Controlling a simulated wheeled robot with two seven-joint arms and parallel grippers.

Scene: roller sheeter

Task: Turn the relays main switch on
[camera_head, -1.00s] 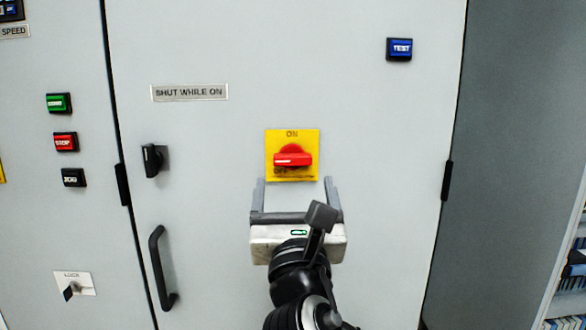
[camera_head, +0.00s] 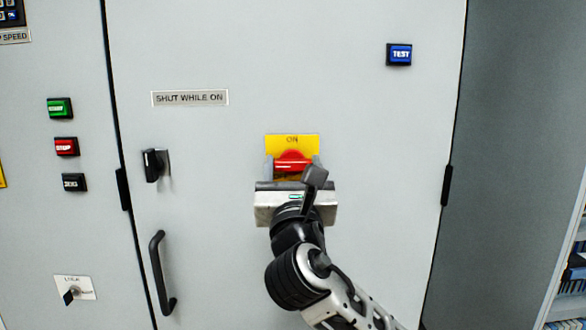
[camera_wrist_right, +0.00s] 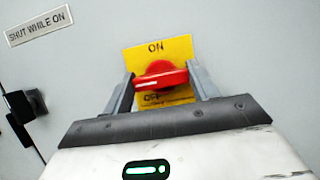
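The relays main switch is a red rotary knob (camera_head: 292,162) on a yellow plate (camera_head: 292,141) marked ON at the top. In the right wrist view the red knob (camera_wrist_right: 160,75) lies horizontal, with OFF below it on the yellow plate (camera_wrist_right: 176,49). My right gripper (camera_head: 293,167) is in front of the switch with its fingers apart, one on each side of the knob. In the right wrist view the fingers of the right gripper (camera_wrist_right: 160,84) flank the knob's ends; whether they touch it I cannot tell. My left gripper is not in view.
The cabinet door has a black latch (camera_head: 153,165), a black handle (camera_head: 162,271) and a SHUT WHILE ON label (camera_head: 190,98). A blue TEST button (camera_head: 399,54) is at upper right. Green (camera_head: 60,108), red (camera_head: 66,147) and black (camera_head: 74,182) buttons are at left.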

